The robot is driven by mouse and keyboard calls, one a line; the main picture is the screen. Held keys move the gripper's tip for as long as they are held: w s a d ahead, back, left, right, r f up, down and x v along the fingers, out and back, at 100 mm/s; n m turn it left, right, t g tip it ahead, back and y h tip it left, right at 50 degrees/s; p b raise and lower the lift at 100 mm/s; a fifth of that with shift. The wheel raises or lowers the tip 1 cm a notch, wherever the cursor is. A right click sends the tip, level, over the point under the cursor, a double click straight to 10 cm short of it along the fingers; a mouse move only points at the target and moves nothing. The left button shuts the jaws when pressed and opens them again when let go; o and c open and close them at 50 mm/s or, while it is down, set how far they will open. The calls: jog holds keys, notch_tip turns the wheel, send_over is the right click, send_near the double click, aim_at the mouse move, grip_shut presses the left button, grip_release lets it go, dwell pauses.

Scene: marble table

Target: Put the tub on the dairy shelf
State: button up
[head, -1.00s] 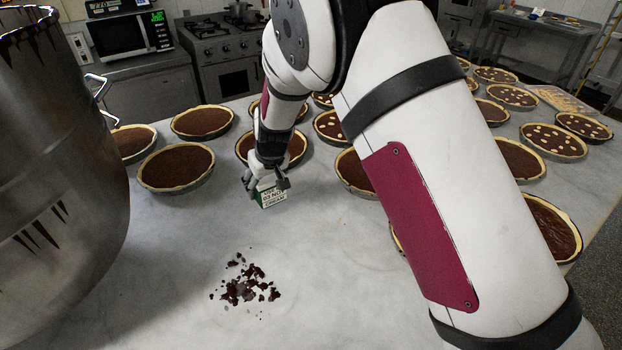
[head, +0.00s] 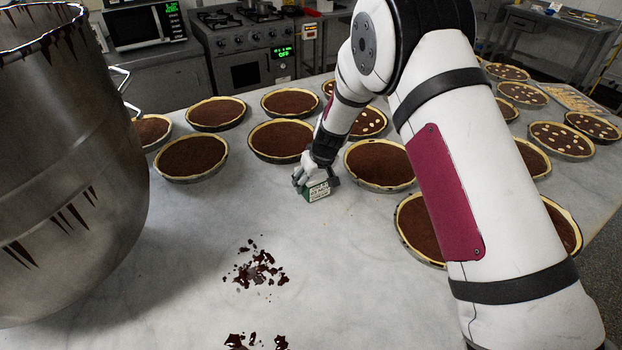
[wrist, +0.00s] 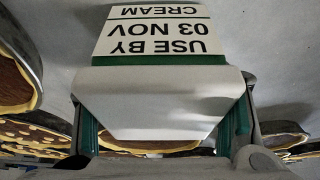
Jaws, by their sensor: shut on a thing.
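The tub (head: 318,192) is a small white and green container. Its label in the wrist view (wrist: 155,38) reads "USE BY 03 NOV CREAM", upside down there. My gripper (head: 316,182) is shut on the tub, with fingers on both sides of it. The gripper's dark and green finger parts show beside the tub in the wrist view. The tub is over the marble table, just in front of the pies; I cannot tell whether it touches the surface. No dairy shelf can be made out in these views.
Several chocolate pies (head: 192,157) stand on the marble table (head: 370,290) behind and beside the gripper. A large metal pot (head: 70,170) fills the left. Chocolate crumbs (head: 257,268) lie in front, with clear marble around them. A stove (head: 245,50) and microwave (head: 145,27) are at the back.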

jog(key=o, duration=1.5)
jog(key=v, duration=1.2)
jog(key=shift+b, duration=0.3)
